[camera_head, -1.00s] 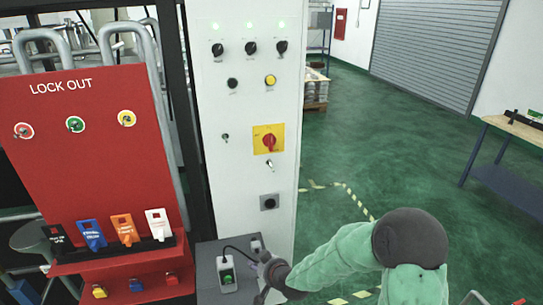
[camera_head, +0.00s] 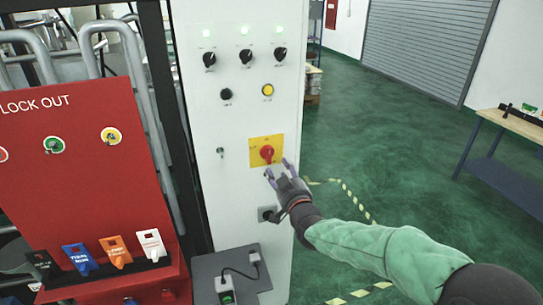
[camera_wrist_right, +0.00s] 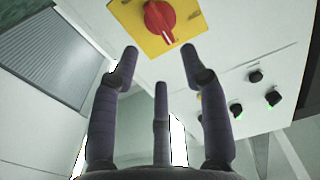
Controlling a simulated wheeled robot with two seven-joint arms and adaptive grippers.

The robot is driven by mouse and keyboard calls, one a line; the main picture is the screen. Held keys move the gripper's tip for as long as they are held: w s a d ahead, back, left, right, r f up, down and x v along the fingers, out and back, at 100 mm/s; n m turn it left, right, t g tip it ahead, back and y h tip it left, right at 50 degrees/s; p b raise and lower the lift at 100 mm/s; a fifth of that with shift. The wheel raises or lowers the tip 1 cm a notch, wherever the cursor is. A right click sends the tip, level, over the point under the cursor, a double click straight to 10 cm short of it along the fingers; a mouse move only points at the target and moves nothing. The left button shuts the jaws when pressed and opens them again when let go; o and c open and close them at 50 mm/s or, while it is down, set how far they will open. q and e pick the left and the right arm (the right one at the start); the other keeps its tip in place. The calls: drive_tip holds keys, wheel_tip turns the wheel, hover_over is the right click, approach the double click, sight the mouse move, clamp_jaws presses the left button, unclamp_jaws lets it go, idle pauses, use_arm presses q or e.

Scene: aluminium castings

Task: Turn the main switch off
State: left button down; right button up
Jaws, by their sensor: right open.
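The main switch (camera_head: 267,153) is a red rotary knob on a yellow square plate, on the front of the white cabinet (camera_head: 235,190). In the right wrist view the red knob (camera_wrist_right: 158,20) is at the top centre, beyond the fingertips. My right gripper (camera_head: 277,172) is just below and right of the knob in the head view, apart from it. Its fingers are spread and empty; the wrist view shows the open gripper (camera_wrist_right: 159,55) with the knob past its gap. My left gripper is out of view.
Black knobs (camera_head: 247,57) and a yellow button (camera_head: 268,90) sit above the switch. A red lock-out board (camera_head: 75,180) with coloured tags stands left. A grey shelf (camera_head: 205,275) holds a small corded device (camera_head: 226,290). Green floor lies open to the right.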

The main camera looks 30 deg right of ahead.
sight(271, 155)
drive_tip(key=x, duration=0.8)
drive_tip(key=shift+w+p, duration=0.4)
clamp_jaws()
